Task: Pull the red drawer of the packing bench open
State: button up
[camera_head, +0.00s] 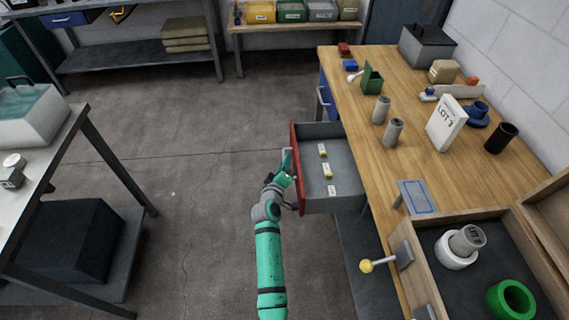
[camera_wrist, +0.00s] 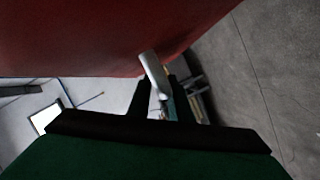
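The red drawer (camera_head: 296,185) of the packing bench (camera_head: 350,95) stands pulled out, with its grey inside showing and three small labelled items lying in it. Its red front fills the top of the wrist view (camera_wrist: 100,35). My gripper (camera_head: 287,175) is at the outer side of that front, at the handle. In the wrist view the light grey handle (camera_wrist: 153,72) runs between the two dark fingers of my gripper (camera_wrist: 160,98), which look closed on it. The handle's far part is hidden behind the fingers.
A blue drawer (camera_head: 326,95) sits shut beyond the red one. A yellow-knobbed lever (camera_head: 367,266) juts from the near bench side. A table (camera_head: 62,150) stands at the left, with a black box (camera_head: 70,240) beneath. The floor between (camera_head: 190,190) is clear.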

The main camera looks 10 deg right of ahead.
jog(key=v, duration=1)
jog(key=shift+s+a+r, duration=0.15)
jog(key=shift+s+a, duration=0.05)
jog(key=shift+s, duration=0.15)
jog(key=s+a+f+y, duration=0.1)
jog(key=s+a+f, duration=0.1)
jog(key=s, duration=0.6)
jog(key=s+a+f+m+y, duration=0.1)
jog(key=s+f+y, duration=0.15)
jog(key=s, duration=0.55)
jog(key=s+a+f+y, duration=0.1)
jog(key=s+a+f, duration=0.1)
jog(key=s, duration=0.6)
jog(key=s+a+r+m, duration=0.1)
jog(key=s+r+m, duration=0.1)
jog(key=s+r, duration=0.2)
jog(key=s+a+r+m+y, duration=0.1)
jog(key=s+r, duration=0.3)
jog(key=s, duration=0.6)
jog(key=s+a+r+m+t, duration=0.1)
jog(key=s+r+m, duration=0.2)
jog(key=s, duration=0.5)
jog(key=shift+r, duration=0.65)
jog(key=shift+y, duration=0.25)
